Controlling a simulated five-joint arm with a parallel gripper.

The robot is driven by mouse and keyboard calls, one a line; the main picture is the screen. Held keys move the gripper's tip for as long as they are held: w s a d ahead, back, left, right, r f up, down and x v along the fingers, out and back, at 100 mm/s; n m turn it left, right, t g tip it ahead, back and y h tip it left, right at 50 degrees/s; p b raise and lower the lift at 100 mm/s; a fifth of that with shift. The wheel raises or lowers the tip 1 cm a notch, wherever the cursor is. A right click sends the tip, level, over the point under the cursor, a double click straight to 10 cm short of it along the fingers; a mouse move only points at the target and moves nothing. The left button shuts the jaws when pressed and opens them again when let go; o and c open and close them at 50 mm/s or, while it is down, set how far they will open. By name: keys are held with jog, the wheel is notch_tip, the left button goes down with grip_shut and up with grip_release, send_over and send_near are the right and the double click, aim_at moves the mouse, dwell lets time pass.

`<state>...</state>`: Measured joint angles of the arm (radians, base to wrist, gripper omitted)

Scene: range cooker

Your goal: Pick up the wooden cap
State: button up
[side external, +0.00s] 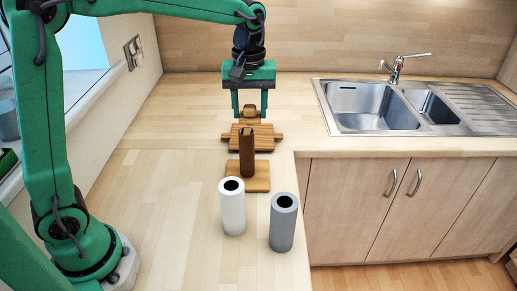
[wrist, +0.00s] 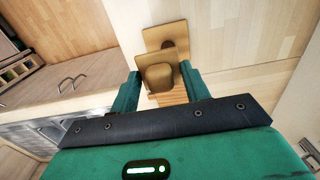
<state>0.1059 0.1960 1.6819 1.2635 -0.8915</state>
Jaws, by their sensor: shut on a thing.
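The wooden cap (side external: 250,114) is a small tan rounded block between the two fingers of my gripper (side external: 250,117), over the back of the worktop. The wrist view also shows the cap (wrist: 158,77) between the green fingers of my gripper (wrist: 160,72). My gripper is shut on it.
In front of the board stands a dark brown post (side external: 247,158) on a square wooden base (side external: 262,183). A white roll (side external: 232,208) and a grey roll (side external: 283,224) stand nearer. The sink (side external: 368,107) is at the right. The worktop's left side is clear.

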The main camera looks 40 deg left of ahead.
jog(key=s+d+r, duration=0.3)
jog(key=d, duration=0.2)
jog(key=shift+s+d+r, duration=0.15)
jog(key=shift+d+r, duration=0.1)
jog(key=shift+r, duration=0.15)
dwell(0.3)
